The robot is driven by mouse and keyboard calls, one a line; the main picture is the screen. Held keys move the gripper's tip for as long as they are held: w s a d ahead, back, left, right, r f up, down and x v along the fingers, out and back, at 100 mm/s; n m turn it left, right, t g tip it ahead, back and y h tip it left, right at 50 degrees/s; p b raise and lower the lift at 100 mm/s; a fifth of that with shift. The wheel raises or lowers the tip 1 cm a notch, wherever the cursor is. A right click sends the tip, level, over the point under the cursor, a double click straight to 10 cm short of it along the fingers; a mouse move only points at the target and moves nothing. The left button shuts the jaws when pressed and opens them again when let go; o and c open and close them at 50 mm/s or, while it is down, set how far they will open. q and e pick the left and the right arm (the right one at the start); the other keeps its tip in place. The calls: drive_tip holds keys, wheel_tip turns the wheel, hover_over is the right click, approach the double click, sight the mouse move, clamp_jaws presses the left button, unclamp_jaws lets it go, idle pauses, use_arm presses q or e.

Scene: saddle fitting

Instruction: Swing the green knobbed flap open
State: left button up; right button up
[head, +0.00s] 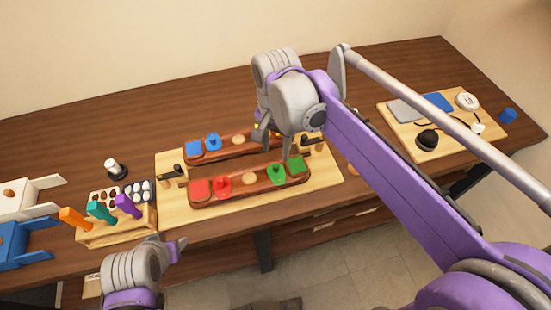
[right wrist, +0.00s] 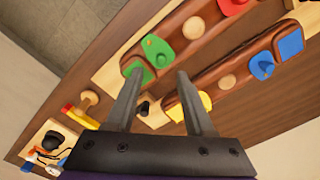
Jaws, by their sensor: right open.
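The green knobbed flap (head: 275,174) lies on the front wooden rail, between a round wooden knob and a green square block (head: 295,165). In the right wrist view the green flap (right wrist: 157,50) lies flat, just beyond my fingertips, and the green block (right wrist: 138,70) is by the left finger. My right gripper (head: 275,145) is open and empty above the rails; its fingers (right wrist: 161,82) show apart. No contact with the flap is visible. My left gripper (head: 180,244) is low at the table's front edge, away from the flap; its jaw opening is unclear.
The front rail (head: 245,184) also carries a red block and red knobbed flap (head: 223,185). The back rail (head: 238,148) has blue pieces and is partly hidden by my right gripper. A pen stand (head: 118,228) is at left, a board with dark items (head: 425,140) at right.

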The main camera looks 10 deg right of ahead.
sight(276, 165)
drive_tip(key=f, duration=0.7)
drive_tip(key=shift+w+f, duration=0.2)
drive_tip(key=shift+f, duration=0.15)
clamp_jaws()
